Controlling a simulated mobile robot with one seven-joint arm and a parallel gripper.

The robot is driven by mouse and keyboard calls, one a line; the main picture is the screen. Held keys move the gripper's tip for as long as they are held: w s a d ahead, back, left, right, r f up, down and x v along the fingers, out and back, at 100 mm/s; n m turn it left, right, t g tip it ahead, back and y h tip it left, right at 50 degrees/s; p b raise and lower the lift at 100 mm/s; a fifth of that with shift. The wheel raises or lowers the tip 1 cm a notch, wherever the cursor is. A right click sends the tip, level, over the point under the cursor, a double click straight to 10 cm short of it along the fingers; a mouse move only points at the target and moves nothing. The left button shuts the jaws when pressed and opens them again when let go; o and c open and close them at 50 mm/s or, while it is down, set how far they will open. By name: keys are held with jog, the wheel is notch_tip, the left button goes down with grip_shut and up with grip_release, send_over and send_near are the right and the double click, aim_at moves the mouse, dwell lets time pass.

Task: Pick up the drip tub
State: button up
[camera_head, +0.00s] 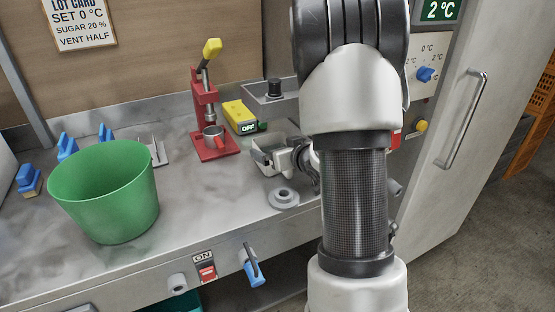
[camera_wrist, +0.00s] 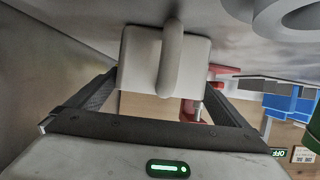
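A small pale tub with an upright loop handle, which I take as the drip tub (camera_wrist: 137,58), fills the middle of the wrist view. My gripper (camera_wrist: 164,80) has its two dark fingers wide apart, one toward each side of the tub. The fingertips end at the tub's side edges in this view. I cannot tell whether they touch it. In the head view the tub (camera_head: 266,154) shows as a pale block on the steel bench, left of my arm. My arm hides much of the gripper there.
A red press (camera_head: 205,110) and a yellow OFF box (camera_head: 240,116) stand behind the tub. A grey ring (camera_head: 284,197) lies in front of it. A green bucket (camera_head: 105,190) stands at left, with bare bench between. A cabinet door with a handle (camera_head: 463,120) is at right.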

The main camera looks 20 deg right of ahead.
jog(key=c, duration=0.9)
jog(key=shift+o, duration=0.2)
jog(key=shift+r, duration=0.15)
jog(key=shift+a+r+p, duration=0.2)
jog(key=shift+r+p, duration=0.1)
jog(key=shift+r, duration=0.1)
jog(key=shift+r+p, duration=1.05)
jog(key=shift+r, duration=2.05)
jog(key=a+b, duration=0.1)
jog(key=a, duration=1.8)
jog(key=shift+s+a, duration=0.2)
jog(key=shift+s, duration=0.15)
jog(key=shift+f, duration=0.1)
